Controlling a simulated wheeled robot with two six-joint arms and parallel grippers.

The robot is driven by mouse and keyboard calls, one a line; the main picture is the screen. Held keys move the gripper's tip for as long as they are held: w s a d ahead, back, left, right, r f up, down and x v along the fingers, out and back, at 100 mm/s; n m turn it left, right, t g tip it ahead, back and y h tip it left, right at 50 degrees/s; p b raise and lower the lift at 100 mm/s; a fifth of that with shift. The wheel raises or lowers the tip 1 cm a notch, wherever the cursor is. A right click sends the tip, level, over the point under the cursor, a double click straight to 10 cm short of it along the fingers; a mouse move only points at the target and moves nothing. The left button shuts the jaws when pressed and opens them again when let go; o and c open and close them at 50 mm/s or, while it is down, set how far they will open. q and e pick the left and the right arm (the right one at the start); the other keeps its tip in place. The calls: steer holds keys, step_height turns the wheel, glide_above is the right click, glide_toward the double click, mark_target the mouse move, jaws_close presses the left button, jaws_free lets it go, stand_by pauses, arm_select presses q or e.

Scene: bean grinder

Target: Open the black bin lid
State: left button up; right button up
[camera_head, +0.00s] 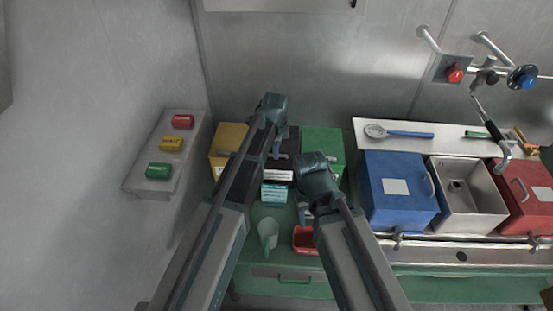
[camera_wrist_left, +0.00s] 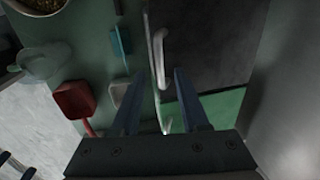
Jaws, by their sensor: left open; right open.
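The black bin (camera_head: 291,140) stands at the back of the counter between a yellow bin and a green bin. Its dark surface (camera_wrist_left: 207,42) fills the upper right of the left wrist view. A pale bar handle (camera_wrist_left: 158,52) runs along its edge. My left gripper (camera_head: 276,150) is over the black bin and hides part of it. In the wrist view the left gripper (camera_wrist_left: 160,73) is open, with its fingers on either side of the handle; contact cannot be told. My right gripper (camera_head: 304,213) is open and empty, lower and to the right, near a red scoop.
The yellow bin (camera_head: 229,139) and green bin (camera_head: 323,142) flank the black one closely. A pale green jug (camera_head: 268,231) and the red scoop (camera_head: 304,240) lie in front. A blue bin (camera_head: 397,192) and a sink (camera_head: 464,205) are at the right.

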arm_select(q)
steer(key=shift+w+f+b, duration=0.25)
steer(key=shift+f+b, duration=0.3)
steer(key=shift+f, duration=0.5)
steer(key=shift+r, duration=0.1)
steer(key=shift+c, duration=0.3)
jaws_close()
stand_by(0.3)
